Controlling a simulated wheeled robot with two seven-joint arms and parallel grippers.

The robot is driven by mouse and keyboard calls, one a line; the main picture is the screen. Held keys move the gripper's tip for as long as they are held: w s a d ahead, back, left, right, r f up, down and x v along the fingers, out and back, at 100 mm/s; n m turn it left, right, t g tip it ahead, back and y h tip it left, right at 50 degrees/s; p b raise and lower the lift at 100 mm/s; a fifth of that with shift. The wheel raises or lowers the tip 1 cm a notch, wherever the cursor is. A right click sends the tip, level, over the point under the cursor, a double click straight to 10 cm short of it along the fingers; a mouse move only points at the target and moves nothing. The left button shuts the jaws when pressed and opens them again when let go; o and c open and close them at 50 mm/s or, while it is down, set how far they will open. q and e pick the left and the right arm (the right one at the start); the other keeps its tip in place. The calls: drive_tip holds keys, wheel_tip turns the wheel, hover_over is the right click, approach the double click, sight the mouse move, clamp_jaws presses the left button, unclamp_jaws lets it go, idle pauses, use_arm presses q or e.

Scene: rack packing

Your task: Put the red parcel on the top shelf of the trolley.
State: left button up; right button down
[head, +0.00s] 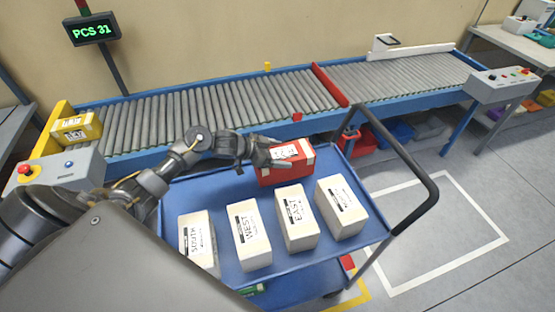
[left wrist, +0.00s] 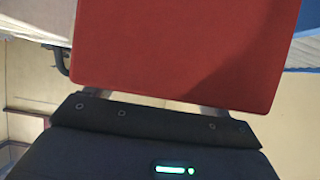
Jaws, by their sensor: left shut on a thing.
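The red parcel (head: 266,178), with a white label, is at the back of the trolley's blue top shelf (head: 181,193). My left gripper (head: 284,155) reaches in from the left and is shut on it. I cannot tell whether its underside touches the shelf or hangs just above it. In the left wrist view, the red parcel (left wrist: 185,50) fills the upper middle, right in front of the gripper. The fingers are mostly hidden there. My right gripper is not in view.
Several white boxes stand in a row on the top shelf, including the WEST box (head: 250,255) and the EAST box (head: 296,235). The trolley's dark handle (head: 425,180) rises at right. A roller conveyor (head: 215,105) runs behind, carrying a yellow box (head: 77,128) at its left end.

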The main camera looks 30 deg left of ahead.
use_arm(q)
wheel_tip(320, 180, down, 2)
drive_tip(key=shift+s+a+f+p, duration=0.1)
drive_tip(key=shift+a+p, duration=0.05)
drive_tip(key=shift+p, duration=0.3)
drive_tip(key=shift+f, duration=0.5)
